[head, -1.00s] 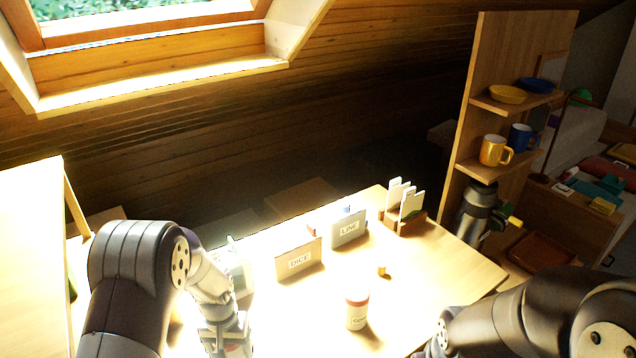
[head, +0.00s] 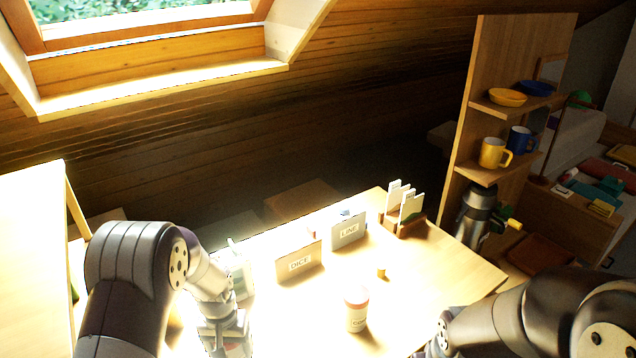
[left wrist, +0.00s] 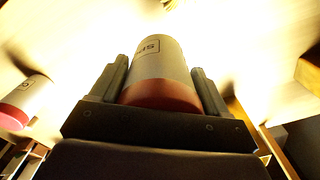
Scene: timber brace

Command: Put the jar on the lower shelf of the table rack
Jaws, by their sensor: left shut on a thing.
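A white jar with a red lid (left wrist: 160,75) sits between the two fingers of my left gripper (left wrist: 158,88) in the left wrist view. The fingers are shut on it, and its label is only partly readable. In the head view my left gripper (head: 228,338) is low over the table's left part; the held jar is hard to make out there. A second white jar with a red lid (head: 357,312) stands upright on the table, apart from the gripper. A wooden shelf unit (head: 463,130) stands at the right. I cannot tell whether this is the table rack. My right gripper is outside the view.
The table (head: 440,260) carries a DICE box (head: 299,263), a LINE box (head: 348,231), a card holder (head: 404,217) and a small yellow piece (head: 381,272). A yellow mug (head: 492,152) and a yellow bowl (head: 508,97) stand on the shelf unit. The table's right part is mostly clear.

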